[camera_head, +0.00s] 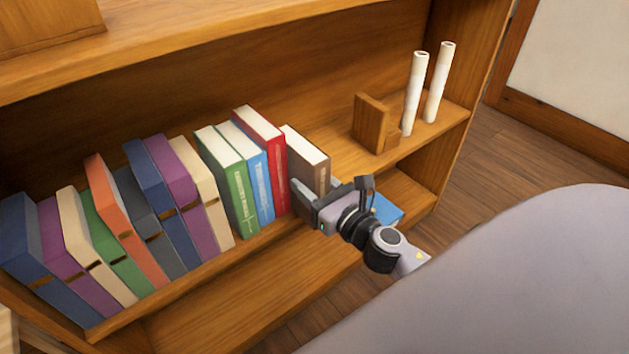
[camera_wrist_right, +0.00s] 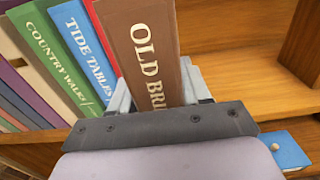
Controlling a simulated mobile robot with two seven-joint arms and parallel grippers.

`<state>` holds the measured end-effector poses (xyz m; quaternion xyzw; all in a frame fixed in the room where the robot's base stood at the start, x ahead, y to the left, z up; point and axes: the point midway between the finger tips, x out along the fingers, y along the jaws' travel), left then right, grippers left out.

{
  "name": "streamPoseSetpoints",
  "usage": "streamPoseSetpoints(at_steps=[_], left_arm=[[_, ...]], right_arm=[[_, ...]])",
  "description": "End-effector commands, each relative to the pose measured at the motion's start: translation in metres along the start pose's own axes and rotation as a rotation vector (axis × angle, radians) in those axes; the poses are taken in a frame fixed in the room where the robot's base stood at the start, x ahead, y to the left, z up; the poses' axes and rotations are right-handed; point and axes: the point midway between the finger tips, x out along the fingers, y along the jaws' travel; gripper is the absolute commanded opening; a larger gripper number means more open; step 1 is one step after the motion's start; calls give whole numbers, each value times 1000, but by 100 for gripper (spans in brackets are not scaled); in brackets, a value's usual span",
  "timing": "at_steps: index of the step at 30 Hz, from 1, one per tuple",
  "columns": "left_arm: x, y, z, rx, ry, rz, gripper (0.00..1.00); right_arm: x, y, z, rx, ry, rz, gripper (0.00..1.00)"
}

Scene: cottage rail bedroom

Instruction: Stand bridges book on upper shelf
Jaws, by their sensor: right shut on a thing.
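The bridges book is brown, with "OLD BRI…" readable on its spine (camera_wrist_right: 148,55) in the right wrist view. In the head view the brown book (camera_head: 308,160) stands upright on the shelf (camera_head: 347,163), just right of the red book. My right gripper (camera_head: 312,203) is shut on its lower spine part, and the jaws (camera_wrist_right: 165,95) hide the rest of the title. I cannot tell whether the book's bottom touches the board. My left gripper is out of view.
Red (camera_head: 262,150), blue (camera_head: 247,172) and green (camera_head: 228,181) books stand to the left, then a row of leaning books. A wooden bookend (camera_head: 370,122) and two white rolls (camera_head: 414,95) stand right, with clear shelf between. A blue book (camera_head: 386,209) lies lower.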

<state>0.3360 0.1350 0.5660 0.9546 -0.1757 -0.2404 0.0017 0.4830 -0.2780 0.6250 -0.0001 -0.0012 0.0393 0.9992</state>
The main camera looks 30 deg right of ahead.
Motion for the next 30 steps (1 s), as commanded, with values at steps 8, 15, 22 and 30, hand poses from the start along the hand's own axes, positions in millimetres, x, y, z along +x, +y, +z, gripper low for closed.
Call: streamPoseSetpoints(at_steps=[8,15,22,30], left_arm=[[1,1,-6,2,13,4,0],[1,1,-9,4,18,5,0],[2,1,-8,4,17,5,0],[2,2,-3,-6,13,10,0]], right_arm=[[0,0,3,-1,-6,1,54],[0,0,1,-1,-3,0,77],[-5,0,-2,1,3,0,77],[-36,0,-2,2,2,0,77]])
